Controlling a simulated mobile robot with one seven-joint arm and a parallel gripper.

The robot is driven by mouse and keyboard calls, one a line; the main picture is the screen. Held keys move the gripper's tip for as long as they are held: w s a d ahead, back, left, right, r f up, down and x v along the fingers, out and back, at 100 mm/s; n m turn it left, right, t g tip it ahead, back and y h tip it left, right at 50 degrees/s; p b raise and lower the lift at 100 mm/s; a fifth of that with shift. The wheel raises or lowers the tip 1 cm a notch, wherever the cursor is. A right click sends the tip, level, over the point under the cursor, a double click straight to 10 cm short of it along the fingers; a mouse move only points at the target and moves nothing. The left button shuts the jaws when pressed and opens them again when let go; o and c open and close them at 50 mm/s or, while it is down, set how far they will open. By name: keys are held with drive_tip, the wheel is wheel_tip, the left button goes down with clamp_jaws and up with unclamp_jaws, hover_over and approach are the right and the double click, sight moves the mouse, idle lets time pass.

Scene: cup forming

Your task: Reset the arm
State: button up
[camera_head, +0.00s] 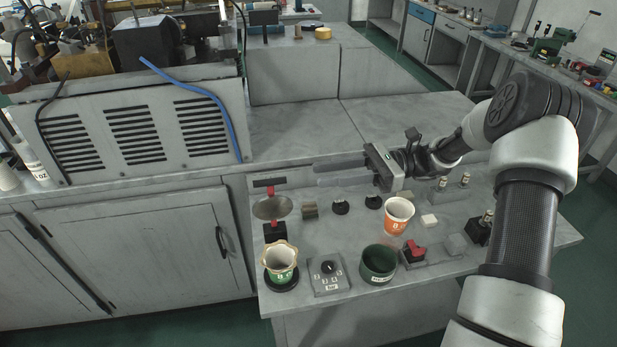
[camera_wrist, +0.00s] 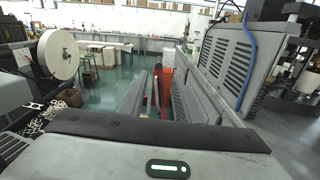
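My gripper (camera_head: 317,172) is held level above the back part of the low grey bench, with its long flat fingers pointing left. The wrist view also shows my gripper (camera_wrist: 160,82); its two fingers are apart and nothing is between them. An orange and white cup (camera_head: 397,217) stands upright below and right of the fingers. A cream cup with a green band (camera_head: 281,263) stands on a round black base at the front left. A dark green cup-shaped holder (camera_head: 378,264) stands at the front middle. My gripper touches none of them.
A grey vented machine housing (camera_head: 140,128) with a blue hose stands left of the gripper. On the bench are a metal dish (camera_head: 272,208), a control box (camera_head: 329,276), a red switch (camera_head: 415,253) and several small knobs and parts. The grey surface (camera_head: 300,130) behind is clear.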

drive_tip(key=shift+w+d, duration=0.1)
drive_tip(key=shift+d, duration=0.25)
drive_tip(key=s+r+n+t+h, duration=0.1)
drive_tip(key=s+r+n+h, duration=0.55)
drive_tip(key=s+h, duration=0.5)
drive_tip(key=s+d+r+n+t+h, duration=0.6)
drive_tip(key=s+d+n+t, duration=0.2)
drive_tip(key=s+d+n, duration=0.1)
drive_tip(key=shift+s+d+t+p, duration=0.35)
drive_tip(key=shift+s+d, duration=0.4)
drive_tip(key=shift+s, duration=0.4)
idle(0.5)
